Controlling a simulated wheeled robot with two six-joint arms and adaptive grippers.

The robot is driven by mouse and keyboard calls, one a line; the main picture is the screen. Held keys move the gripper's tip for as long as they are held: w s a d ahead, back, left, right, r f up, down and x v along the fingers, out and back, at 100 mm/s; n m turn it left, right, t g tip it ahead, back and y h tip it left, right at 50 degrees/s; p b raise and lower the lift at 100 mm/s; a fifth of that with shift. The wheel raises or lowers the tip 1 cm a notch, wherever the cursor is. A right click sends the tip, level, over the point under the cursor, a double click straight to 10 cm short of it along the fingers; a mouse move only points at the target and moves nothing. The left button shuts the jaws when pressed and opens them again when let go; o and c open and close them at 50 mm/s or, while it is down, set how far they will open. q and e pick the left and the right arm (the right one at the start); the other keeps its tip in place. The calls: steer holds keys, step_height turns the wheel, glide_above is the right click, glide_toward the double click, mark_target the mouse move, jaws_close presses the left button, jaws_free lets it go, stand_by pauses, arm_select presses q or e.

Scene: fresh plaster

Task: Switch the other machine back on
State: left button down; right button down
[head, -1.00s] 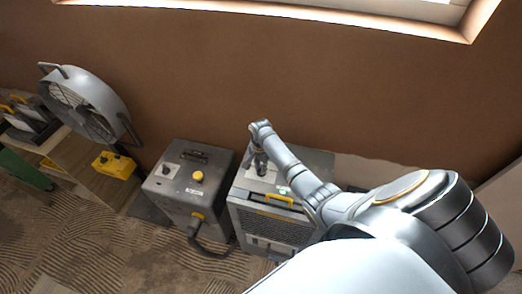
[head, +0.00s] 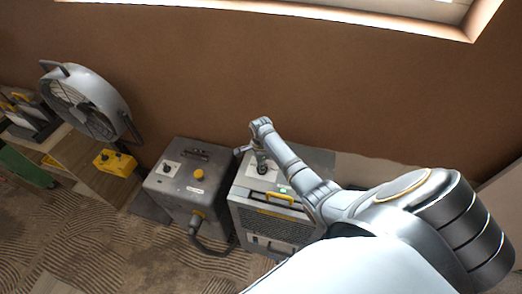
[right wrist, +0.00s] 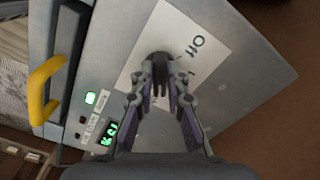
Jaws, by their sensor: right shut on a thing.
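The grey machine (head: 275,228) with a yellow handle (head: 272,197) stands against the wall below my right gripper (head: 261,167). In the right wrist view, my right gripper (right wrist: 162,88) is shut on the dark switch knob (right wrist: 160,62) on the machine's top. A white label (right wrist: 190,45) reading "Off" lies around the knob; its other wording is partly hidden by the fingers. A green lamp (right wrist: 90,98) is lit and a small display (right wrist: 110,131) glows green. My left gripper is out of view.
A second grey box (head: 180,195) with a yellow knob and a dark hose (head: 208,245) stands close on the left. Further left are a drum fan (head: 85,100) and a yellow control box (head: 115,163). The brown wall is close behind.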

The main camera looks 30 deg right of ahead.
stand_by(0.5)
steer(key=c, duration=1.3)
jaws_free()
steer(key=shift+c, duration=0.2)
steer(key=shift+r, duration=0.35)
step_height(320, 180, up, 11)
steer(key=shift+r, duration=0.15)
